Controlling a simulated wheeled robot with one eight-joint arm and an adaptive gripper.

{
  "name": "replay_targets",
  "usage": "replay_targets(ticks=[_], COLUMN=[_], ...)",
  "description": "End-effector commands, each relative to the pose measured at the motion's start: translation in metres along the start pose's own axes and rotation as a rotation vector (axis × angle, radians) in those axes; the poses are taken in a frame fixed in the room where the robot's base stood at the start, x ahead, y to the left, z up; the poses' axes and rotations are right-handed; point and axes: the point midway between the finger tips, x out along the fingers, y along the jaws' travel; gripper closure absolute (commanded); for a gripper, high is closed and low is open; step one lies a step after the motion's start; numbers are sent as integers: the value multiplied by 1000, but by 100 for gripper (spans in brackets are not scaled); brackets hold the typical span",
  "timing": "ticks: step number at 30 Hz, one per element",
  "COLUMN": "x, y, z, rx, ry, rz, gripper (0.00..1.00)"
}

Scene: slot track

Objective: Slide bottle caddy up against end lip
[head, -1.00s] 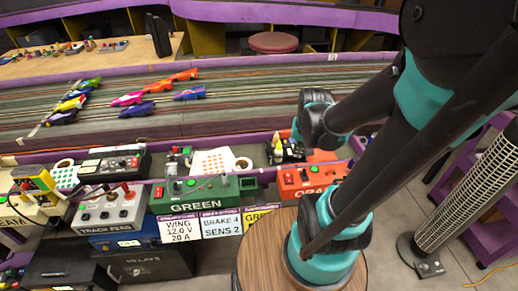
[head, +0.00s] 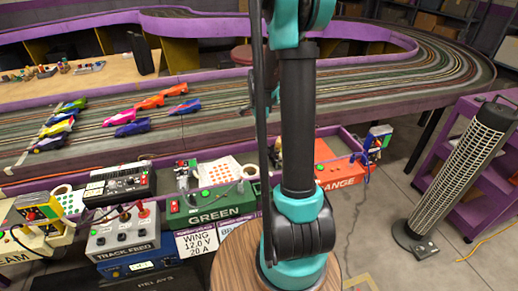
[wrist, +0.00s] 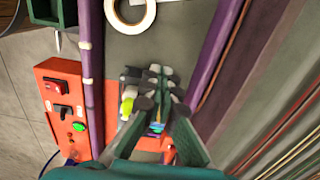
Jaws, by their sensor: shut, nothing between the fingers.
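The bottle caddy (wrist: 129,77) is a small dark holder in the wrist view, with a yellow-green bottle top (wrist: 127,105) beside my left finger. It sits on the grey strip between two purple rails, and my fingers hide much of it. My gripper (wrist: 160,88) is shut and empty, with its fingers down at the caddy; I cannot tell whether they touch it. I cannot clearly make out the end lip.
A white tape roll (wrist: 131,12) lies on the strip beyond the caddy. An orange control box (wrist: 68,108) stands outside the left rail (wrist: 92,70). The slot track (wrist: 285,95) runs beyond the right rail (wrist: 215,60). A tower heater (head: 460,175) stands on the floor.

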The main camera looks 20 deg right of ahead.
Motion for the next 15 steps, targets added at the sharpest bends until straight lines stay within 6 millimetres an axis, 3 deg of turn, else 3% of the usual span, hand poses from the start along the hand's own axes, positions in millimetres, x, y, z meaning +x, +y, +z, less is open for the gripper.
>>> replay_targets(ticks=[15], x=[79], y=[0], z=[0], rx=[-2], ry=[0], rz=[-1], gripper=[100])
